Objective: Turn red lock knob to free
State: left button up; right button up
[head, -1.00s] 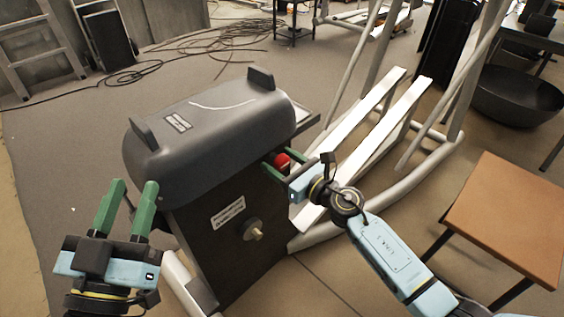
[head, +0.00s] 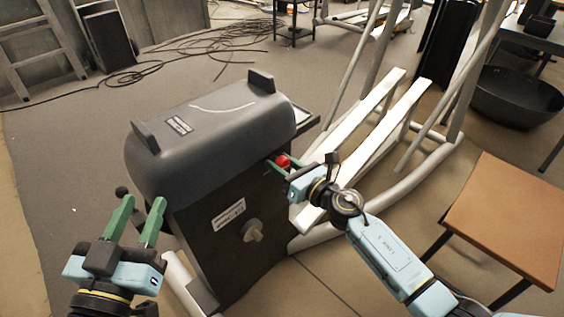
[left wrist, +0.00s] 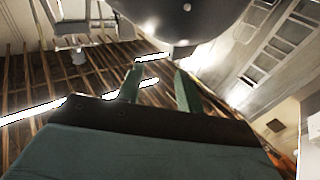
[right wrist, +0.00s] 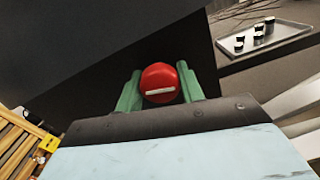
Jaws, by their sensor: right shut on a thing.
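The red lock knob (head: 283,161) sits on the side of the dark elliptical housing (head: 205,130), near its right end. In the right wrist view the knob (right wrist: 160,83) is round, with a pale bar lying nearly level across its face. My right gripper (head: 279,166) is shut on the knob, one green finger on each side, as the right wrist view (right wrist: 160,90) shows. My left gripper (head: 141,207) is open and empty, left of the housing. The left wrist view shows its two fingers (left wrist: 158,85) apart with nothing between them.
A grey knob (head: 252,231) and a white label (head: 229,214) are on the housing's front panel. White rails (head: 365,115) run behind my right arm. A brown-topped table (head: 510,222) stands at the right. A tray with small dark parts (right wrist: 265,45) is beyond the housing.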

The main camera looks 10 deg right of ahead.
jog(key=m+p, duration=0.1)
jog(key=m, duration=0.2)
jog(key=shift+m, duration=0.4)
jog(key=m+p, duration=0.1)
jog(key=m, duration=0.2)
jog(key=shift+m+p, duration=0.3)
jog(key=shift+p, duration=0.05)
jog(key=m+p, duration=0.1)
jog(key=m, duration=0.2)
jog(key=shift+m+p, duration=0.3)
jog(key=m+p, duration=0.1)
jog(key=m, duration=0.2)
jog(key=shift+m, duration=0.3)
pick_arm(q)
jog(key=s+a+f+g+y, duration=0.2)
jog(key=s+a+f+g, duration=0.2)
jog(key=f, duration=0.5)
jog(key=s+a+f+n+g+y+p, duration=0.1)
jog(key=s+a+f+g+y, duration=0.2)
jog(key=s+f+g, duration=0.6)
jog(key=shift+a+f+g, duration=0.2)
jog(key=shift+a+g, duration=0.25)
jog(key=shift+g, duration=0.65)
pick_arm(e)
jog(key=shift+m, duration=0.6)
jog(key=o, duration=1)
